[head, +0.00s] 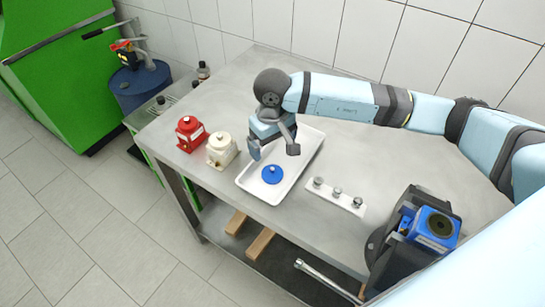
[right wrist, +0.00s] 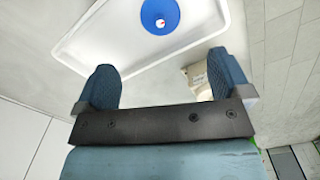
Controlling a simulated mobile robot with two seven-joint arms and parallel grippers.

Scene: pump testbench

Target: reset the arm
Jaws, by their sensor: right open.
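My right gripper (head: 273,151) hangs over the back left part of the white tray in the head view, its arm reaching in from the right. Its two fingers stand apart with nothing between them. They also show wide apart in the right wrist view (right wrist: 165,82). A blue round lid-like part (head: 271,175) lies in the white tray (head: 304,163), towards its front. It shows at the top of the right wrist view (right wrist: 160,14), beyond the fingers and clear of them. My left gripper is not in view.
A red container (head: 190,134) and a cream container (head: 221,150) stand on the steel table (head: 310,220) left of the tray. A white strip (head: 338,196) with 3 metal fittings lies right of it. A blue and black pump unit (head: 420,235) stands at the right front.

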